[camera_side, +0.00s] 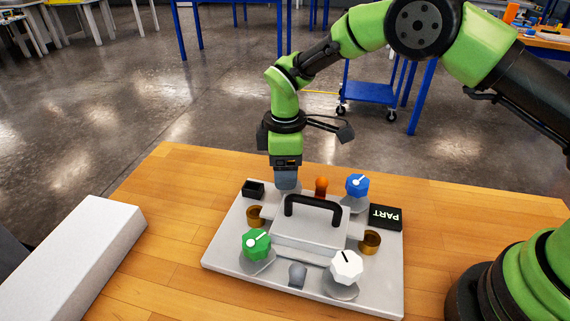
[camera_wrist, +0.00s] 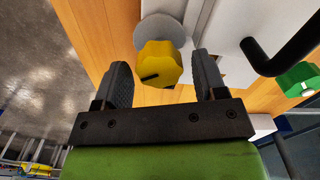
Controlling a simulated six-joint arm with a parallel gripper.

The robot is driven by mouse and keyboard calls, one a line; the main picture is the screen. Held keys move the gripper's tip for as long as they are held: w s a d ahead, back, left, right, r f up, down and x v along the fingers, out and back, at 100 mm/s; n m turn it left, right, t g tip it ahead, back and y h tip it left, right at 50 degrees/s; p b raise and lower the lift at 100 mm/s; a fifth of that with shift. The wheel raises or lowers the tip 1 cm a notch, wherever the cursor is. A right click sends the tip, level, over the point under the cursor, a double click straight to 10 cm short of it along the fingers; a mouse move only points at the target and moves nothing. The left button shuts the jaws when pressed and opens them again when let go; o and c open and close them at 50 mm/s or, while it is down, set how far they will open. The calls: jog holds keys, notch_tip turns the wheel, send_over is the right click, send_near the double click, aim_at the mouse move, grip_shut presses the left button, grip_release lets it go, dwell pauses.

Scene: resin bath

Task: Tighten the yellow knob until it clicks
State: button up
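The yellow knob (camera_wrist: 158,62) shows in the wrist view, a faceted cap with a short black mark on it, above a round grey disc (camera_wrist: 160,28). My gripper (camera_wrist: 161,66) is open, one finger on each side of the knob. A narrow gap shows on the right; on the left the finger is very near and contact cannot be told. In the side view my gripper (camera_side: 286,184) points down at the back left of the grey plate (camera_side: 222,252), and the yellow knob is hidden behind it.
The plate also bears a blue knob (camera_side: 357,185), a green knob (camera_side: 256,243), a white knob (camera_side: 346,266), an orange peg (camera_side: 321,186), a black handle (camera_side: 313,200) standing up in the middle, and a black PART block (camera_side: 385,216). A long white box (camera_side: 75,258) lies at left.

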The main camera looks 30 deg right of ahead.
jog(key=c, duration=0.8)
jog(key=shift+m, duration=0.3)
jog(key=m, duration=0.5)
jog(key=shift+w, duration=0.15)
jog(key=m, duration=0.6)
jog(key=shift+d, duration=0.15)
jog(key=shift+m, duration=0.3)
jog(key=o, duration=0.9)
jog(key=shift+o, duration=0.2)
jog(key=shift+r, duration=0.1)
